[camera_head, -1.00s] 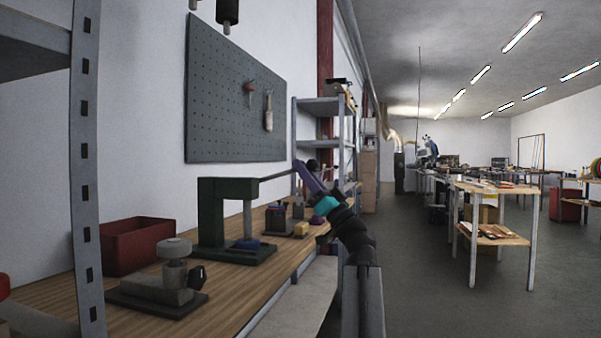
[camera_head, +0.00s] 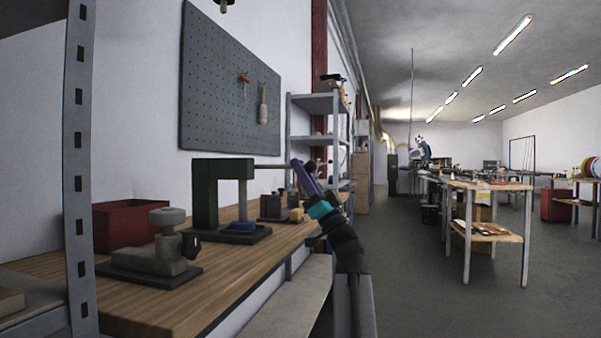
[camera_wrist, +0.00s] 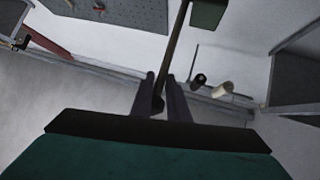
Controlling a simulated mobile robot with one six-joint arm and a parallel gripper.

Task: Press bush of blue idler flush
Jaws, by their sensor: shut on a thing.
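The dark green press (camera_head: 206,200) stands on the wooden bench. The blue idler (camera_head: 243,226) lies on its base, under the pale ram (camera_head: 243,195). The bush is too small to make out, so I cannot tell how it sits. The press lever (camera_head: 270,166) sticks out to the right, about level. My gripper (camera_head: 294,164) is shut on the lever near its outer end. In the wrist view the lever (camera_wrist: 176,42) runs from the green press head down between my fingers (camera_wrist: 160,80), with its dark end showing between them.
A grey fixture with a round knob (camera_head: 166,217) stands nearer on the bench, with a red bin (camera_head: 130,226) behind it. Small fixtures and a yellow block (camera_head: 296,215) stand beyond the press. A shelf post (camera_head: 79,180) rises at left. The aisle at right is clear.

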